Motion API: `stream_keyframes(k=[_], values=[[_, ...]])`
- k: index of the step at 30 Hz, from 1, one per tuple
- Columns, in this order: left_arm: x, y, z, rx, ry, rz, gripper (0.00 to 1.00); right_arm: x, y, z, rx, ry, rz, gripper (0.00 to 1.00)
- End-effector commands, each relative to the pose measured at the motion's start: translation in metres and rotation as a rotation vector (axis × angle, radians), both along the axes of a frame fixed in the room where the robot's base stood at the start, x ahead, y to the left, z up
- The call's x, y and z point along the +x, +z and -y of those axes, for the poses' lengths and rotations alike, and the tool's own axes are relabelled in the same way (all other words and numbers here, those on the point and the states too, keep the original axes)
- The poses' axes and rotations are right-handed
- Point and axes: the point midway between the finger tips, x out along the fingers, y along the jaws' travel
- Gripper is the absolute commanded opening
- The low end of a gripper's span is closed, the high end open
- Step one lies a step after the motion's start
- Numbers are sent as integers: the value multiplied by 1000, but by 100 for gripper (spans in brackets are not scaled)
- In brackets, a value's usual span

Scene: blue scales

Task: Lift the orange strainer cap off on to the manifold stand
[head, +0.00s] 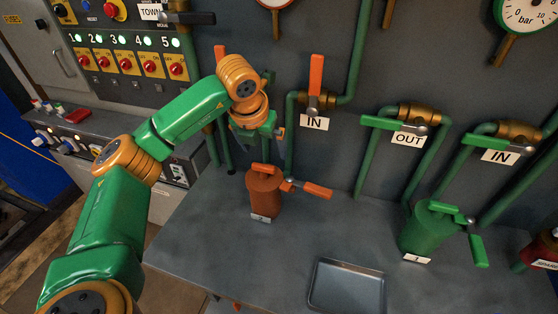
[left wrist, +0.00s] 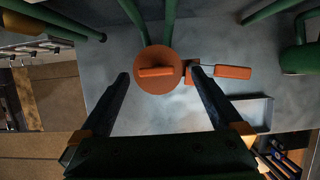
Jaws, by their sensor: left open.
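The orange strainer (head: 264,198) stands upright on the grey stand top (head: 200,245), with a "2" label at its foot. Its round cap (head: 265,176) with a bar handle sits on top; the cap also shows from above in the left wrist view (left wrist: 160,84). A lever with an orange handle (head: 318,190) sticks out to its right. My left gripper (head: 262,138) is above the cap, apart from it and partly hidden by its own wrist. In the left wrist view its open fingers (left wrist: 160,74) lie to either side of the cap. My right gripper is out of view.
An empty metal tray (head: 346,287) lies at the front of the stand. A green strainer (head: 421,230) stands to the right and a red one (head: 545,248) at the right edge. Pipes and an orange valve lever (head: 316,74) rise behind. The stand top left of the tray is clear.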

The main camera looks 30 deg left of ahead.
Motion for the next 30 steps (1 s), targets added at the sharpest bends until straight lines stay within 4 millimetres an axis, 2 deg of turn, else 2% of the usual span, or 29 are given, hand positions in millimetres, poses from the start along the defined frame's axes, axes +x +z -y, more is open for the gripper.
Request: stream_keyframes(k=[5, 9, 12, 15, 20, 30], values=[[5, -17, -3, 2, 2, -6, 100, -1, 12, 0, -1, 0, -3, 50], [10, -42, -9, 2, 3, -9, 100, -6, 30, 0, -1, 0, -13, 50], [17, -60, -9, -1, 1, -5, 100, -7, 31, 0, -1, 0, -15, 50], [19, -67, -10, 0, 0, -2, 100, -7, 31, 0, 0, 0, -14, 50], [19, -68, -10, 0, -1, -1, 100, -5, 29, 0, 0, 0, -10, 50], [19, -67, -9, -1, 0, 0, 8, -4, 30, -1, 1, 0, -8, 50]])
